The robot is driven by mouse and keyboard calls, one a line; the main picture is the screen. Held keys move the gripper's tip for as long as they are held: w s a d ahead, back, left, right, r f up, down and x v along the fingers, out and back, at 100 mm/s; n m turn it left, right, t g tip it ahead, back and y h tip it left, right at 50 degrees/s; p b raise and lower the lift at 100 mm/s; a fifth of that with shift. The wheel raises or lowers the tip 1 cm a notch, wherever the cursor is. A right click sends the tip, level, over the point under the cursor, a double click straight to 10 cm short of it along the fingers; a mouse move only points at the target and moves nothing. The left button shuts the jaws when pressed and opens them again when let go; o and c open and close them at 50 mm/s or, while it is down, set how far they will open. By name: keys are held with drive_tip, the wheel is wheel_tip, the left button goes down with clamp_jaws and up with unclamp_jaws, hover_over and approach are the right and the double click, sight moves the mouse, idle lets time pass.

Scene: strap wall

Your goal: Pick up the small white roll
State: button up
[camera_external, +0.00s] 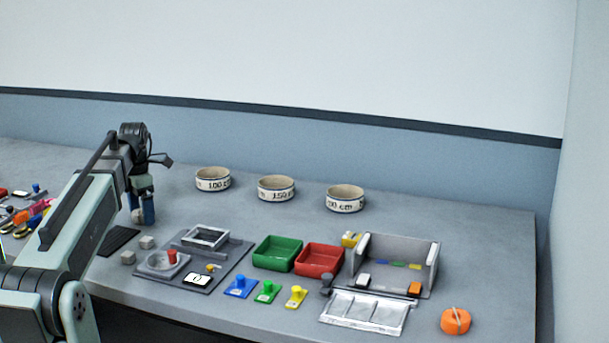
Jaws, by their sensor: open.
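A small, pale, rounded thing (138,216), which looks like the small white roll, sits on the grey table at the left. My gripper (141,211) points down right at it. One dark finger is to its left and a blue-tipped finger to its right. The jaws are open. The fingers and arm hide part of the roll, and I cannot tell whether they touch it.
Three labelled bowls (276,189) stand at the back. Green (277,254) and red trays (319,260) are mid-table. An orange round thing (456,321) is at right.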

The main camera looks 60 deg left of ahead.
drive_tip(key=c, duration=1.2)
drive_tip(key=shift+r, duration=0.15)
